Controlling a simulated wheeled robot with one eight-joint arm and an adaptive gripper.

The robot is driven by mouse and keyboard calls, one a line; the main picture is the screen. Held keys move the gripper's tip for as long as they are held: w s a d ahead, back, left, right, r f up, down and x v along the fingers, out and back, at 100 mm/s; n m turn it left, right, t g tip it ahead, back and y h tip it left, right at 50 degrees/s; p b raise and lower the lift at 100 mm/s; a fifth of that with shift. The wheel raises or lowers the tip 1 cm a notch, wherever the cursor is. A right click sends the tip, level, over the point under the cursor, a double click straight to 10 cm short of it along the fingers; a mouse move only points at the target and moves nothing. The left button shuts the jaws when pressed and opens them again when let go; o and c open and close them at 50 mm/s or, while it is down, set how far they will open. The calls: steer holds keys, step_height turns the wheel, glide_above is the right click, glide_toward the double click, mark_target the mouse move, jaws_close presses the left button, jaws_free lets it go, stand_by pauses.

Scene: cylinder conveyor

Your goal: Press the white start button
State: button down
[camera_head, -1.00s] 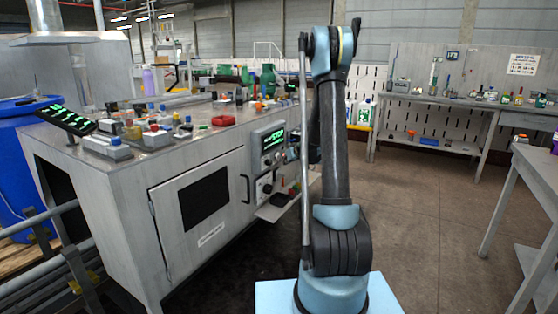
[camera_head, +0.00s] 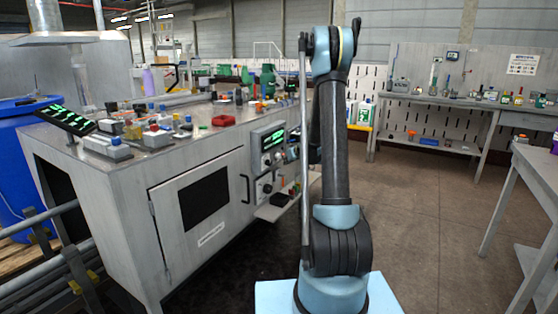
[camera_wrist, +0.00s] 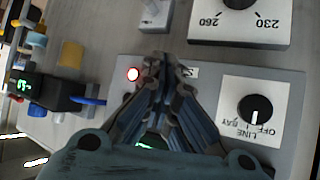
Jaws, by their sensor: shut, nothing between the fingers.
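In the wrist view, my gripper (camera_wrist: 163,62) is shut and empty, its fingertips over a grey control panel (camera_wrist: 297,85). In the head view, the machine front has a control box (camera_head: 268,143) with a green display. My gripper is hidden there.
A rotary knob (camera_wrist: 254,112) marked LINE and OFF is right of my gripper in the wrist view. Another dial plate (camera_wrist: 239,20) lies above. A dark device with a blue cable (camera_wrist: 88,100) is at left. In the head view, the bench (camera_head: 430,99) stands right, with open floor before it.

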steer(key=shift+w+a, duration=0.1)
steer(key=shift+a, duration=0.1)
steer(key=shift+w+a, duration=0.1)
steer(key=shift+a, duration=0.05)
stand_by(0.3)
steer(key=shift+w+a, duration=0.25)
steer(key=shift+a, duration=0.15)
stand_by(0.9)
steer(key=shift+d, duration=0.15)
steer(key=shift+s+d, duration=0.5)
steer(key=shift+d, duration=0.1)
stand_by(0.4)
steer(key=s+d, duration=0.1)
steer(key=d, duration=0.1)
steer(key=s+d, duration=0.2)
stand_by(0.4)
steer(key=shift+r, duration=0.1)
